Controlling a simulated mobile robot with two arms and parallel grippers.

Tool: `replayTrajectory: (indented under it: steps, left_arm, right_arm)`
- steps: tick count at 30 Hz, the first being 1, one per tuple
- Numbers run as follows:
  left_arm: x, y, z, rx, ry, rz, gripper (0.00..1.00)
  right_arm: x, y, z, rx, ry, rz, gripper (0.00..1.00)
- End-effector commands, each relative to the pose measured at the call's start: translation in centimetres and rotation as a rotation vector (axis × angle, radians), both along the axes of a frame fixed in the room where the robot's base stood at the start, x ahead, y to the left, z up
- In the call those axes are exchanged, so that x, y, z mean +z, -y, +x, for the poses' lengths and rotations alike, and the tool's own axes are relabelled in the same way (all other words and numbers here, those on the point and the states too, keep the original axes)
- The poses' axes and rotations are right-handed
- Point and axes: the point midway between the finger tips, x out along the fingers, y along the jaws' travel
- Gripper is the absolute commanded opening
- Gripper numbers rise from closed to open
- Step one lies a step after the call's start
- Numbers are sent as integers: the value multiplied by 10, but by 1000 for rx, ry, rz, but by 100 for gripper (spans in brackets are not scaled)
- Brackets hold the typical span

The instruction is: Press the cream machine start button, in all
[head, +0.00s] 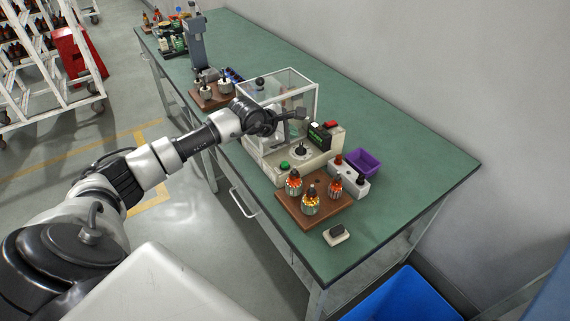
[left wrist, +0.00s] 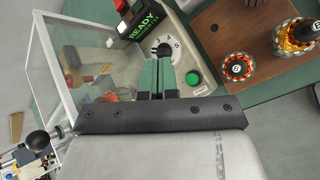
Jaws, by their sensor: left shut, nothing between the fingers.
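The cream machine (head: 262,163) stands on the green bench with a clear guard box (head: 300,82). A round green button (head: 284,166) sits on its front left corner; it also shows in the left wrist view (left wrist: 193,78). The machine has a dial (head: 301,152) and a dark display reading READY (left wrist: 140,22). A red button (head: 331,125) sits on top behind the display. My left gripper (head: 303,113) is over the machine, beside the guard. Its fingers (left wrist: 158,68) are shut and empty; in the left wrist view they overlap the dial, left of the green button.
A brown board (head: 290,215) with several wound armatures stands at the machine's near side. A white block (head: 349,184), purple bin (head: 366,160) and small pad (head: 337,235) lie near it. Another brown board (head: 203,99) and a grey post (head: 195,42) stand farther back. The bench's right side is clear.

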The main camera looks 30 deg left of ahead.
Motion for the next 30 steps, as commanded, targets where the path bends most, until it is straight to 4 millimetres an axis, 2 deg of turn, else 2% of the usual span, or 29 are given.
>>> replayTrajectory:
  steps: [5, 17, 23, 30]
  left_arm:
    - [2, -14, 1, 5, -14, 68, 0]
    - [0, -14, 0, 5, -15, 67, 0]
    - [-13, -13, 0, 6, -17, 65, 0]
    - [-45, -13, 0, 5, -17, 65, 0]
  right_arm:
    - [0, 1, 0, -1, -1, -1, 56]
    - [-1, 0, 0, -2, 0, 0, 56]
    - [-8, -3, 0, -3, -1, 4, 56]
    - [-24, -5, 0, -3, 0, 6, 56]
